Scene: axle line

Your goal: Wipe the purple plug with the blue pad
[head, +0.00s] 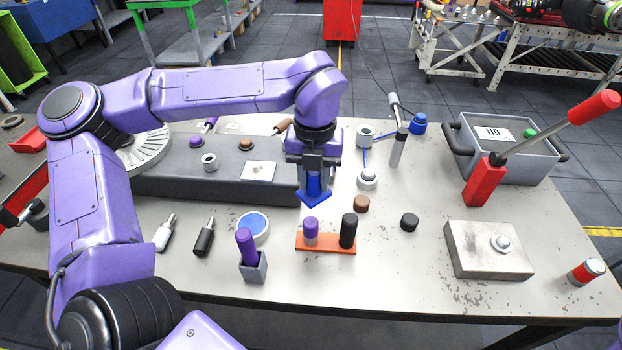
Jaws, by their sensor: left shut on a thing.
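My left gripper (314,168) points down over the middle of the table and is shut on the handle of the blue pad (314,198). The pad looks apart from the purple plug. Another purple cylinder (245,243) leans in a grey square holder (254,270), front left of the base. My right gripper is not in view.
A long grey block (170,180) lies behind my left arm. A round dish with a blue middle (253,226) sits left of the base. Brown (361,204) and black (409,221) knobs stand right. A metal box (488,249) and red-handled lever (482,183) are farther right.

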